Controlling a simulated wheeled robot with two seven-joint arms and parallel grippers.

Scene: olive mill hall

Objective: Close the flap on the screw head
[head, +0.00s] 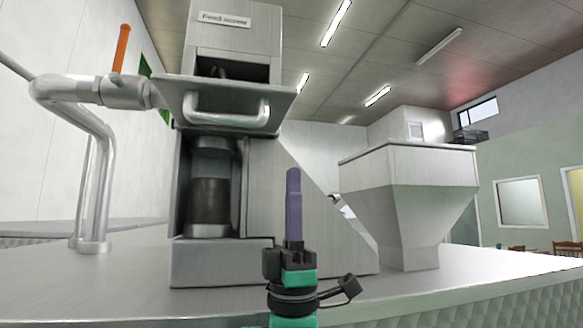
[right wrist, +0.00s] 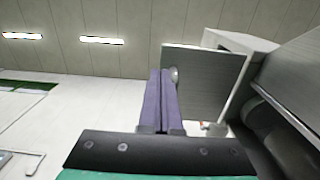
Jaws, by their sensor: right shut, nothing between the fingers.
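The screw head (head: 234,35) is a grey metal box labelled "Feed screw", with a dark opening in its front. Its flap (head: 228,106) is a metal plate with a bar handle (head: 227,120); it stands open, tilted out below the opening. My right gripper (head: 293,172) has purple fingers pointing up, shut and empty, to the right of and lower than the flap in the head view. In the right wrist view the fingers (right wrist: 160,75) show beside a grey plate (right wrist: 212,85), likely the flap; I cannot tell whether they touch. My left gripper is not in view.
A pipe (head: 100,150) with an orange lever (head: 121,48) stands left of the screw head. A large metal hopper (head: 408,185) stands to the right. The metal bench top (head: 430,285) is clear in front.

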